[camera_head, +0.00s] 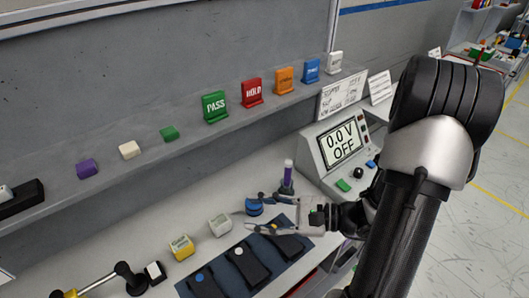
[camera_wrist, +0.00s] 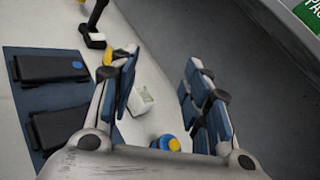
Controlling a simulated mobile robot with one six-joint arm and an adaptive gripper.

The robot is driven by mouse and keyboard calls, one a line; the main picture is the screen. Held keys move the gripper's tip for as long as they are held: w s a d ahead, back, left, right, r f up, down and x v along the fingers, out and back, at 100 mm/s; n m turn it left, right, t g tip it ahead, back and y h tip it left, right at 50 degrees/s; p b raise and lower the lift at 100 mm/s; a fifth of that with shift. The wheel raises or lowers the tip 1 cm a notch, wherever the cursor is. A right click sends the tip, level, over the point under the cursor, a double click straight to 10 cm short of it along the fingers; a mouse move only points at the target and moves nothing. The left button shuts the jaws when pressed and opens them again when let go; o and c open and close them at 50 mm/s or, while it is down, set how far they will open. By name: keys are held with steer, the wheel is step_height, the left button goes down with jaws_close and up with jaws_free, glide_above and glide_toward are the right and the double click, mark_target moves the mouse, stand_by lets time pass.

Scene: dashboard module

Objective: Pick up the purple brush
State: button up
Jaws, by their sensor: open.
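The purple brush (camera_head: 288,172) shows in the head view as an upright purple handle above a dark lower part, on the bench left of the meter box. My gripper (camera_head: 252,216) is open and low over the bench, in front and to the left of the brush, apart from it. In the wrist view my gripper (camera_wrist: 162,75) has its blue-padded fingers spread with nothing held between them. I cannot make out the brush in the wrist view.
A blue mat (camera_head: 215,284) with dark modules lies below my gripper. A white block (camera_head: 219,225) and a yellow-and-white block (camera_head: 181,247) stand to the left. The meter box (camera_head: 322,168) stands right of the brush. A shelf (camera_head: 130,174) with coloured blocks and signs runs behind.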

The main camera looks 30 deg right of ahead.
mark_target(290, 172)
steer(key=s+d+f+m+t+h, duration=0.1)
steer(key=d+f+m+t+h, duration=0.1)
steer(key=d+m+h, duration=0.2)
steer(key=d+f+m+t+h+p, duration=0.1)
steer(key=d+f+m+t+h, duration=0.2)
steer(key=d+m, duration=0.3)
steer(key=s+d+f+m+t+h, duration=0.1)
steer(key=d+f+m+t+h, duration=0.1)
steer(key=d+m+h, duration=0.3)
steer(key=shift+s+d+f+h+p, duration=0.15)
steer(key=shift+d+f, duration=0.1)
steer(key=shift+d, duration=0.35)
steer(key=shift+s+d+f+h+p, duration=0.1)
steer(key=shift+d+f, duration=0.15)
steer(key=shift+d, duration=0.3)
steer(key=shift+s+d+f+h+p, duration=0.15)
steer(key=shift+d+f, duration=0.1)
steer(key=shift+d, duration=0.35)
steer(key=shift+w+d+f, duration=0.1)
steer(key=shift+w+d, duration=0.05)
steer(key=shift+w, duration=0.2)
steer(key=w+b, duration=0.1)
steer(key=w, duration=0.4)
steer(key=w+b, duration=0.1)
steer(key=w, duration=1)
steer(key=shift+a+r+b, duration=0.3)
steer(key=shift+r+b, duration=0.1)
steer(key=shift+w+d, duration=0.1)
steer(key=shift+w, duration=0.3)
jaws_close()
